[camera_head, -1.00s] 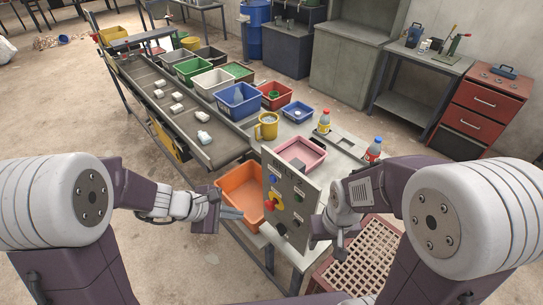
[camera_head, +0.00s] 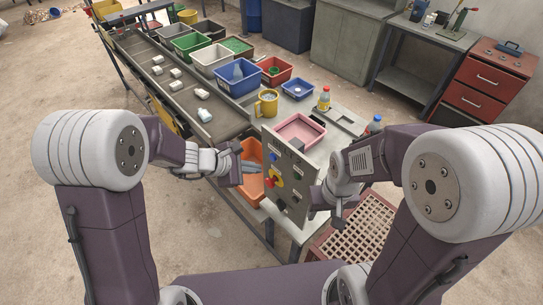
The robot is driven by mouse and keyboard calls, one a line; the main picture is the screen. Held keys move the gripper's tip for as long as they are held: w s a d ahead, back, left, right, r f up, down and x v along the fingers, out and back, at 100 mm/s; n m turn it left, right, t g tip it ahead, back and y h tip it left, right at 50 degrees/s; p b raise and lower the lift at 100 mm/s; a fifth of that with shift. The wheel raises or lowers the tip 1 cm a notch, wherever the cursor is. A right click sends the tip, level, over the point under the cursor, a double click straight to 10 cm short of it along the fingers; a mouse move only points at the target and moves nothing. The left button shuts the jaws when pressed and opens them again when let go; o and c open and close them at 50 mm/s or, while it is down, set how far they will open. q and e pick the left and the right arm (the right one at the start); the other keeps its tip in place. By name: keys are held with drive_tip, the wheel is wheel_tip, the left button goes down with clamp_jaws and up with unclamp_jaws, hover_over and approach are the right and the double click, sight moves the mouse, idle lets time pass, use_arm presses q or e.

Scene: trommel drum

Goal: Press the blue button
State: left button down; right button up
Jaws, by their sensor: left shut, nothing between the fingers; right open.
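A grey control panel (camera_head: 296,196) stands tilted at the near end of the table. The small blue button (camera_head: 274,156) is on its upper left part, above a red knob on a yellow base (camera_head: 273,180). My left gripper (camera_head: 256,167) is shut and empty, its tips just left of the panel near the height of the blue button; I cannot tell whether they touch the panel. My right gripper (camera_head: 338,218) hangs at the panel's right side, pointing down, open; its fingers are small in the view.
An orange bin (camera_head: 251,190) lies behind my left gripper. A pink tray (camera_head: 300,132), yellow mug (camera_head: 266,103) and bottles stand behind the panel. A conveyor (camera_head: 180,97) with white pieces runs to the back left. A reddish lattice crate (camera_head: 352,232) is at right.

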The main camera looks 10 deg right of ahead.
sight(273, 158)
use_arm(q)
drive_tip(key=shift+w+d, duration=0.75)
drive_tip(key=shift+d, duration=0.3)
drive_tip(key=shift+w+d, duration=0.1)
drive_tip(key=shift+d, duration=0.05)
idle(1.2)
drive_tip(key=shift+w+d, duration=0.15)
drive_tip(key=shift+d, duration=0.05)
drive_tip(key=shift+w+d, duration=0.3)
drive_tip(key=shift+d, duration=0.05)
idle(0.9)
drive_tip(key=shift+s+a, duration=0.1)
drive_tip(key=shift+a, duration=0.05)
drive_tip(key=shift+s+a+b, duration=0.45)
drive_tip(key=shift+s+a, duration=0.05)
drive_tip(key=shift+a, duration=0.05)
